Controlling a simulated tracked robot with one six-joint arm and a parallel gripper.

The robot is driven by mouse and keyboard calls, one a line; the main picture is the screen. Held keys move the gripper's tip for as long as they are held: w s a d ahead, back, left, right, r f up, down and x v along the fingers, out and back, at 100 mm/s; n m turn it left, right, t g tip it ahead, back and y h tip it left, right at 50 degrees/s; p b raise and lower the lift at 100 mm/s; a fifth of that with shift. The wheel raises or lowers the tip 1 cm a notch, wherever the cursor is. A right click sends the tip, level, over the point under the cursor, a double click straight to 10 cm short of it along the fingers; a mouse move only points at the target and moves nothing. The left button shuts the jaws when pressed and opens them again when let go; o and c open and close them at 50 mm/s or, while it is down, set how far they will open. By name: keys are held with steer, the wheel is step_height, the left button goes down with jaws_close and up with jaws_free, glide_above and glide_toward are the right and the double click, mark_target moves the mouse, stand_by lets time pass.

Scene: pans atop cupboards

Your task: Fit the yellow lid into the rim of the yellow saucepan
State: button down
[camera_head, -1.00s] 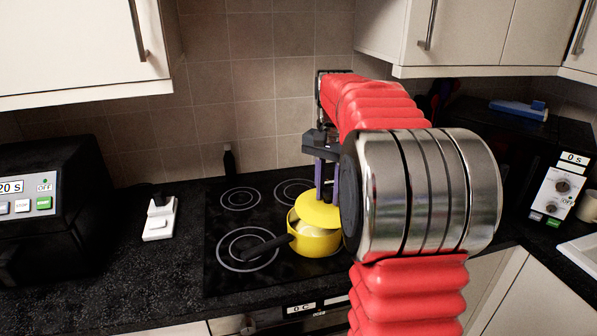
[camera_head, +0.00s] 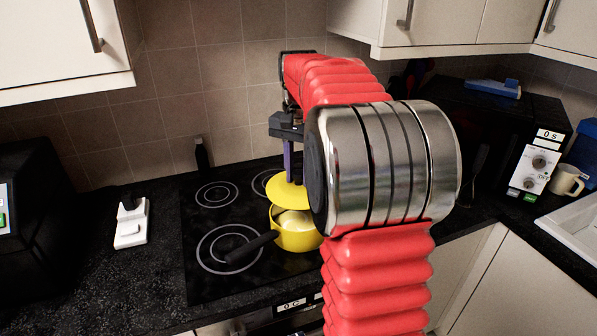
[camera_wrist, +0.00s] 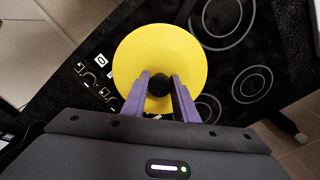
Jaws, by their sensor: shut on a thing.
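The yellow saucepan (camera_head: 298,238) stands on the hob with its black handle pointing left towards the front. The yellow lid (camera_head: 284,192) is above the back of the pan, tilted, and part of the pan's pale inside shows in front of it. In the wrist view the lid (camera_wrist: 187,56) fills the middle and hides the pan. My gripper (camera_head: 289,172) is shut on the lid's black knob (camera_wrist: 162,84), with a purple finger on each side. My arm hides the right side of the lid and pan in the head view.
The black hob (camera_head: 205,275) has free rings left of the pan. A white device (camera_head: 132,224) lies on the worktop at left. A black appliance (camera_head: 500,130) and a mug (camera_head: 566,181) stand at right. The tiled wall (camera_head: 225,90) is close behind.

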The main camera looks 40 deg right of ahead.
mark_target(299, 184)
steer(key=shift+f, duration=2.75)
steer(key=shift+f, duration=0.9)
steer(key=c, duration=1.3)
jaws_free()
steer(key=shift+c, duration=0.2)
step_height(299, 184, up, 14)
steer(key=shift+f, duration=0.2)
